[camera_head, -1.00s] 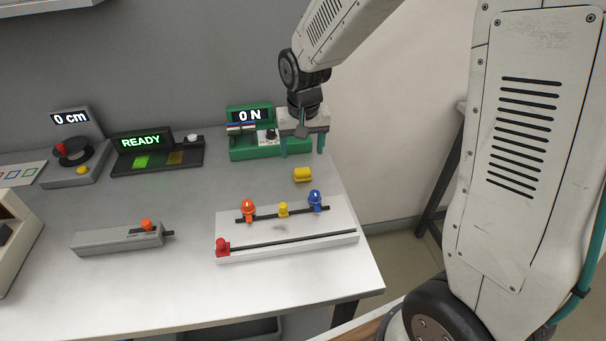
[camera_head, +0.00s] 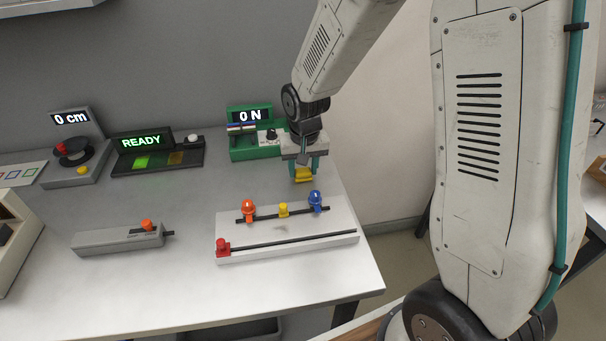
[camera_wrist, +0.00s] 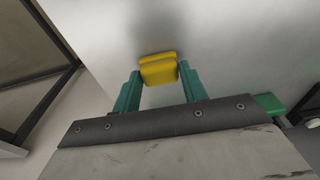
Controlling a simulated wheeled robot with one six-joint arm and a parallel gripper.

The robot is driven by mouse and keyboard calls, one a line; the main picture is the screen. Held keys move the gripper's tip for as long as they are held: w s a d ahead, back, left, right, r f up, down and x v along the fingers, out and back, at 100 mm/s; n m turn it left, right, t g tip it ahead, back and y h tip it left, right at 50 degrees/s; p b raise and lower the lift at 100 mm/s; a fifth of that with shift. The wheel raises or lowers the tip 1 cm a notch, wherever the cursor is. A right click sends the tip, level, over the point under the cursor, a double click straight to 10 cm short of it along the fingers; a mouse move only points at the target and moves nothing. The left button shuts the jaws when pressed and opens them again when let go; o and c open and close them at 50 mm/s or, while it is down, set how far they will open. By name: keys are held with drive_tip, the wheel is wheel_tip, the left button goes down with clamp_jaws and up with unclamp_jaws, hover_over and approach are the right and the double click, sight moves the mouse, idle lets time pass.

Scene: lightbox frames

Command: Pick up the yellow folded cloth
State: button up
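The yellow folded cloth (camera_head: 303,175) lies on the white table near its right edge, behind the white slider board. My gripper (camera_head: 304,170) is lowered right over it, with its teal fingers down around the cloth. In the wrist view the cloth (camera_wrist: 159,69) shows as a small folded yellow block at the fingertips. The two teal fingers (camera_wrist: 158,80) stand apart on its left and right. The left finger shows a slight gap to the cloth; whether the right one touches it I cannot tell.
A white board (camera_head: 287,238) with orange, yellow, blue and red knobs stands in front of the cloth. A green device (camera_head: 243,147) reading 0 N is behind left. A grey slider box (camera_head: 118,240) and the READY device (camera_head: 158,156) are further left. The table's right edge is close.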

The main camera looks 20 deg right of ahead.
sight(303, 170)
drive_tip(key=shift+c, duration=0.3)
wheel_tip(303, 170, up, 10)
idle(0.3)
drive_tip(key=shift+o, duration=0.6)
